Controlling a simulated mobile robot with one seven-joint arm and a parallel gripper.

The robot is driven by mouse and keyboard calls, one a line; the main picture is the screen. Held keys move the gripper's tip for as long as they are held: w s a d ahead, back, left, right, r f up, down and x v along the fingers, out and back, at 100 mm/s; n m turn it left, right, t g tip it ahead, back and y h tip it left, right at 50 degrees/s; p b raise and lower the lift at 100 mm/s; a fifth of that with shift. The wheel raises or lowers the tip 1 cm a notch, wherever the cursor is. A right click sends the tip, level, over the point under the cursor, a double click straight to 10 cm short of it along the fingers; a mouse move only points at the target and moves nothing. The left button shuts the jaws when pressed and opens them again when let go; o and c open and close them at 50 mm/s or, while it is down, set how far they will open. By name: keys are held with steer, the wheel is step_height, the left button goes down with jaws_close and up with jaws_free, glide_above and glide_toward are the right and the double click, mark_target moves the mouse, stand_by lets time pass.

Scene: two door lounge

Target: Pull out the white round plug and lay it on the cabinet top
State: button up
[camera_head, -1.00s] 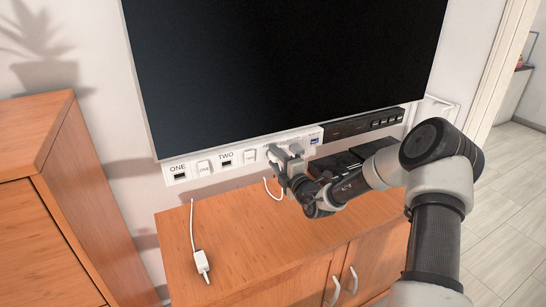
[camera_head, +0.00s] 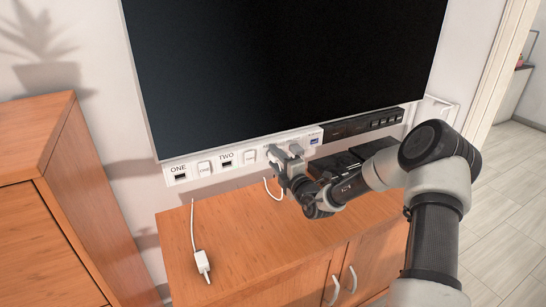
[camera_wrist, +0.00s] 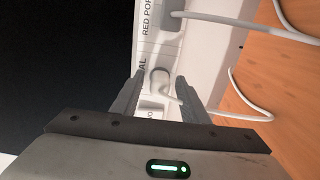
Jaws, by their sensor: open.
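The white round plug (camera_wrist: 160,80) sits in the white socket strip in the wrist view, with a white cable running from it. My gripper (camera_wrist: 157,97) is open, with one finger on each side of the plug. I cannot tell whether the fingers touch it. In the head view my gripper (camera_head: 283,158) is at the strip below the screen and hides most of the plug. The cabinet top (camera_head: 240,240) is brown wood below the strip.
A white cable with a small white connector (camera_head: 201,262) lies on the cabinet's left part. A grey plug (camera_wrist: 172,20) is in the strip beside the white one. Dark boxes (camera_head: 340,162) stand at right. A large screen (camera_head: 280,65) overhangs the strip.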

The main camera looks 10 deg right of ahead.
mark_target(277, 160)
stand_by(0.4)
jaws_close()
steer(key=shift+p+v, duration=1.7)
steer(key=shift+v, duration=1.3)
